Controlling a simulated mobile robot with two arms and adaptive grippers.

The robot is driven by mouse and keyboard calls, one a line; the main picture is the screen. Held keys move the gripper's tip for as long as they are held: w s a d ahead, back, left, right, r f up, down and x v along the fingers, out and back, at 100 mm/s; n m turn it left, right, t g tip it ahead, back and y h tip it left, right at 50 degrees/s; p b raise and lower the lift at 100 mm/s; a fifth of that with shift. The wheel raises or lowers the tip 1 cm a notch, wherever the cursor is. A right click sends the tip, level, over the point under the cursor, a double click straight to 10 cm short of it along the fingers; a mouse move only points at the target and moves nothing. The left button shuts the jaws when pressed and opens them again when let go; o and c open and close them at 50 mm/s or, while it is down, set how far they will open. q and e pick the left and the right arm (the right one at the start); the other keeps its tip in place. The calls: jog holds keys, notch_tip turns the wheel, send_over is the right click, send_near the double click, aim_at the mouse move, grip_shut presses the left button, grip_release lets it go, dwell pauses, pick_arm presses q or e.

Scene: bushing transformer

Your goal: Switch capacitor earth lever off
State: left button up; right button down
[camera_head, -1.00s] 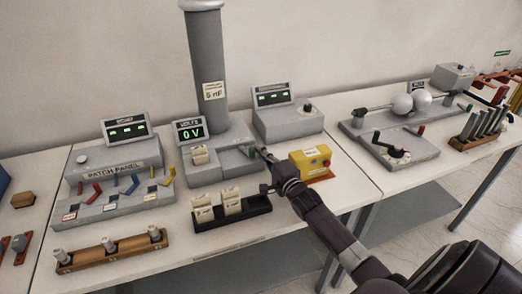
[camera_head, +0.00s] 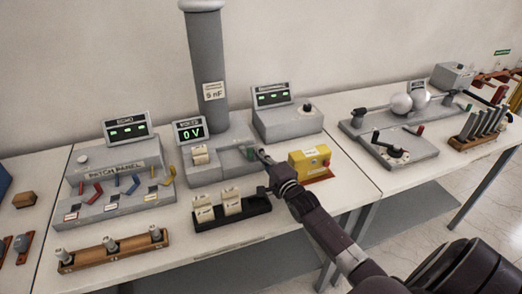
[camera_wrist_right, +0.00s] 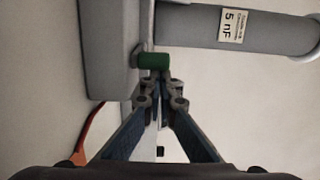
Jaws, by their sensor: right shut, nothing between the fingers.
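The capacitor is a tall grey column (camera_head: 208,70) labelled 5 nF on a grey base (camera_head: 213,170). Its small green-handled lever (camera_head: 250,153) is at the right side of the base. In the right wrist view the green handle (camera_wrist_right: 153,61) lies crosswise just beyond the fingertips, beside the grey base. My right gripper (camera_head: 263,154) is shut and empty, with its tips (camera_wrist_right: 161,88) right at the handle. I cannot tell whether they touch it. My left gripper is not in view.
A yellow box (camera_head: 310,162) stands close to the right of my gripper. A black rack with pale blocks (camera_head: 232,205) is in front of the capacitor. A patch panel (camera_head: 118,180) is at left, and a grey display unit (camera_head: 287,123) is behind right.

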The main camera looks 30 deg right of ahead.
jog(key=shift+s+a+r+p, duration=0.1)
jog(key=shift+a+p, duration=0.3)
jog(key=shift+a, duration=1.4)
jog(key=shift+a, duration=0.15)
